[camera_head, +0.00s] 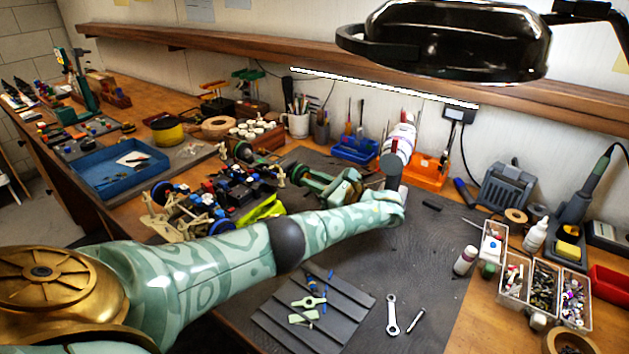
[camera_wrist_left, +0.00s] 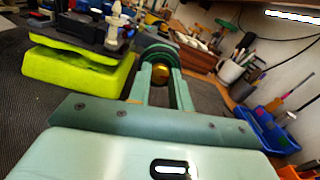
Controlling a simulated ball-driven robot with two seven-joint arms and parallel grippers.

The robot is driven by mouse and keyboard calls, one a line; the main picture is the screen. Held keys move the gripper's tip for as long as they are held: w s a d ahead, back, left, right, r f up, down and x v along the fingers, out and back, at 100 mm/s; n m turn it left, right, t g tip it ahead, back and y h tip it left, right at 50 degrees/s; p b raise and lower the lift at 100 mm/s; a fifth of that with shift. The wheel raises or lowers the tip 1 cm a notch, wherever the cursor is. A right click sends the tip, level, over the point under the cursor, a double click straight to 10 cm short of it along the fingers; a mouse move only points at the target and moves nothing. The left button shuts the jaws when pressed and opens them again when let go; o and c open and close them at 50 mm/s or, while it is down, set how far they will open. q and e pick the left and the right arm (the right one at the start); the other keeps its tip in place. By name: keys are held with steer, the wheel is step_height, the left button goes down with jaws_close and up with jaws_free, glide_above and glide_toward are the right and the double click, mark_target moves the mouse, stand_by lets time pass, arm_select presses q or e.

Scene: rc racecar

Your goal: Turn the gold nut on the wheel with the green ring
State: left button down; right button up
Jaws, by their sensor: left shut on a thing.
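In the left wrist view, the wheel with the green ring (camera_wrist_left: 156,50) is straight ahead of my left gripper (camera_wrist_left: 161,76). The gold nut (camera_wrist_left: 160,71) shows between the two fingertips, which are shut on it from both sides. Part of the wheel is hidden behind the fingers. In the head view, my left gripper (camera_head: 298,174) reaches in from the right toward the car (camera_head: 225,187), at its right side. The car stands on a yellow-green stand (camera_head: 262,209), which also shows in the left wrist view (camera_wrist_left: 78,70). My right gripper is not in view.
A blue tray (camera_head: 119,173) lies at the left. A slatted dark tray (camera_head: 340,318) with small parts and a wrench (camera_head: 392,315) lie in front. A pen cup (camera_head: 298,125) and a blue bin (camera_head: 354,150) stand behind.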

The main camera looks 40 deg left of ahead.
arm_select(q)
steer(key=n+p, duration=0.1)
steer(key=n, duration=0.5)
steer(key=shift+s+n, duration=0.1)
steer(key=shift+n, duration=0.2)
steer(key=n, duration=0.2)
steer(key=shift+f+n, duration=0.15)
steer(key=shift+n, duration=0.25)
steer(key=n, duration=0.3)
steer(key=shift+f+b, duration=0.1)
steer(key=shift+b, duration=0.2)
steer(key=shift+n+b, duration=0.75)
steer(key=shift+n, duration=1.15)
